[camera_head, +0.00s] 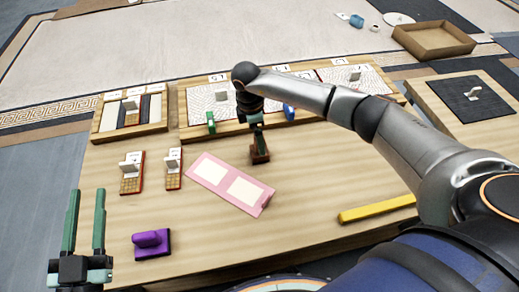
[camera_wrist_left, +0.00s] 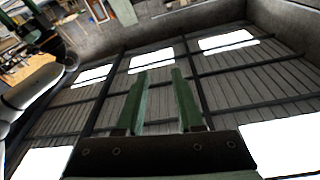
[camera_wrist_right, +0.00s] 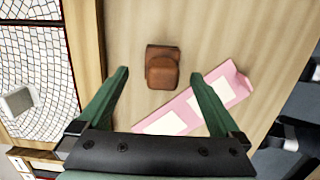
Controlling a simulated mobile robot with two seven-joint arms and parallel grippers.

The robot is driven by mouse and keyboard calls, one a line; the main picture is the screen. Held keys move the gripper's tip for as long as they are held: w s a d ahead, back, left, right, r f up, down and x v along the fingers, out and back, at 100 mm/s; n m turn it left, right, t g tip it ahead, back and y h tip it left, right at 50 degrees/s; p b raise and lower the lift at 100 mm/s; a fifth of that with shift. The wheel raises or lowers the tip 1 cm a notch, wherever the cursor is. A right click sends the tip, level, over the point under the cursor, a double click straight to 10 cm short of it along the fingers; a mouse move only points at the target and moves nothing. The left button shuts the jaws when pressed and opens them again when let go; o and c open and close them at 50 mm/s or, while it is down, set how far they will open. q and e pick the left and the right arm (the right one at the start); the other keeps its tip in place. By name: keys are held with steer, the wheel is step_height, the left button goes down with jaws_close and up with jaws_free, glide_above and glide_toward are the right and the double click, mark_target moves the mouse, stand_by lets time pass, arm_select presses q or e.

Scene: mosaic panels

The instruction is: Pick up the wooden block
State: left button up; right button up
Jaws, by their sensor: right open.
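The wooden block (camera_head: 260,156) is brown, with a raised part on a flat base, and stands on the table. It also shows in the right wrist view (camera_wrist_right: 162,70), ahead of and between the fingers. My right gripper (camera_head: 255,122) is above the block, partly covering it in the head view. Its fingers (camera_wrist_right: 160,76) are open with nothing between them; whether they touch the block I cannot tell. My left gripper (camera_head: 87,192) is open and empty, raised at the lower left. The left wrist view shows its fingers (camera_wrist_left: 157,72) against the ceiling.
A pink panel with cream rectangles (camera_head: 208,172) lies beside the block. A purple handled block (camera_head: 152,243) is at the front left, a yellow bar (camera_head: 377,207) at right. Panel trays (camera_head: 187,132) line the back. Two small tiled pieces (camera_head: 131,183) (camera_head: 173,179) stand left. Front-middle table is clear.

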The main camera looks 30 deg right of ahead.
arm_select(q)
step_height(320, 180, up, 8)
steer(key=s+m+t+h+b, duration=0.1)
steer(key=s+m+t+h, duration=0.1)
steer(key=h, duration=0.2)
steer(key=shift+s+d+m+t, duration=0.3)
steer(key=shift+s+d+m, duration=0.05)
steer(key=shift+d+m, duration=0.05)
arm_select(e)
steer(key=f, duration=0.4)
steer(key=shift+s+d+f, duration=0.25)
steer(key=shift+s+d, duration=0.05)
steer(key=shift+d, duration=0.05)
steer(key=c, duration=1.4)
steer(key=shift+r, duration=0.1)
